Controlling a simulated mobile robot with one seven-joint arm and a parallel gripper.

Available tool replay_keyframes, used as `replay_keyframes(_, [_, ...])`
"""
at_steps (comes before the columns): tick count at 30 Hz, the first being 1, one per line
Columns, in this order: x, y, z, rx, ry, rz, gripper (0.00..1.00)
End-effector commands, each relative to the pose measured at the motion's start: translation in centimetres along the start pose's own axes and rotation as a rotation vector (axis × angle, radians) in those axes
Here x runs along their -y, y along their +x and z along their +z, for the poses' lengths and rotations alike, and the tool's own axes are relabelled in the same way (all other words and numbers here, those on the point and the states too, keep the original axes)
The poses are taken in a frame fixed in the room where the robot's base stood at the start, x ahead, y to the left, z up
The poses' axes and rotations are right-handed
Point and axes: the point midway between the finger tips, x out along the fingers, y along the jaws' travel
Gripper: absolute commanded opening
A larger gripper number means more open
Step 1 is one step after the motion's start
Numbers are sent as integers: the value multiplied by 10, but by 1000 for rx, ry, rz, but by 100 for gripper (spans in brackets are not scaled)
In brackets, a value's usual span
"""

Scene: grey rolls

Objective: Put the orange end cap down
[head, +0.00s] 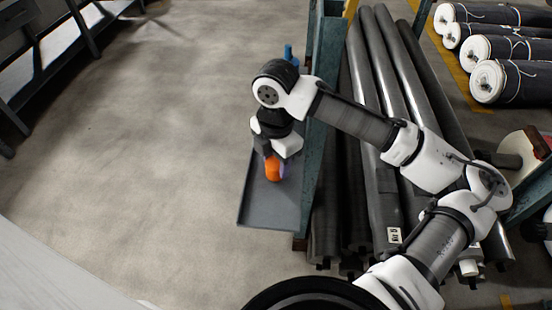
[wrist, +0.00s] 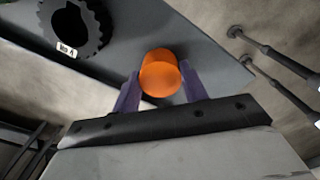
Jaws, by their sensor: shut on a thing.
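The orange end cap (head: 273,168) is a short orange cylinder. In the wrist view the end cap (wrist: 161,73) sits between the two purple fingers of my gripper (wrist: 160,90), which is shut on it. In the head view my gripper (head: 274,165) points down over a grey tray or shelf (head: 262,212). I cannot tell whether the end cap touches the grey surface. My arm hides part of the shelf's far end.
A dark toothed ring (wrist: 75,28) with a white label lies on the grey surface. A teal post (head: 322,95) stands right beside the shelf. Long grey rolls (head: 385,75) lie behind it. White-ended rolls (head: 490,80) are at the upper right. Floor (head: 150,130) on the left is clear.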

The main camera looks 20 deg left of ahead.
Motion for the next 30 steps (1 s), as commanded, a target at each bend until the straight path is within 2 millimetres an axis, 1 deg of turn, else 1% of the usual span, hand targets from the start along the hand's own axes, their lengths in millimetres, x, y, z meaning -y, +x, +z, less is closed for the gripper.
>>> replay_keyframes(2, [0, 1, 0, 0, 0, 0, 28])
replay_keyframes(3, [0, 1, 0, 0, 0, 0, 45])
replay_keyframes(7, [0, 1, 0, 0, 0, 0, 62])
replay_keyframes(8, [0, 1, 0, 0, 0, 0, 65])
replay_keyframes(16, [0, -1, 0, 1, 0, 0, 65])
replay_keyframes(20, [-1, -10, 0, 2, 0, 1, 65])
replay_keyframes(23, [-1, -26, 0, 2, 0, 3, 65])
replay_keyframes(30, [-1, -78, 0, 2, -1, 2, 65])
